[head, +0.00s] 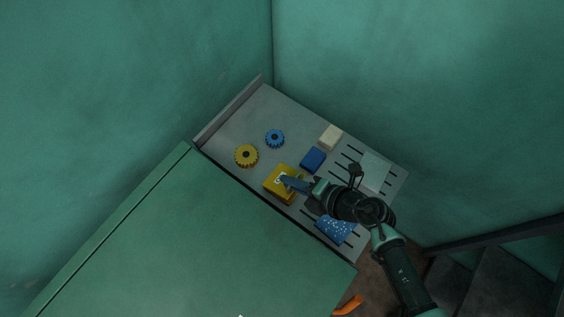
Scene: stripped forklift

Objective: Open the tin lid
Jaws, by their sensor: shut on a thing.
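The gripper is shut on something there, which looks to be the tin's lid. The fingers cover part of the tin, so I cannot tell whether the lid is raised.
A speckled blue piece (335,230) lies at right. The bench's left end (228,102) is clear.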

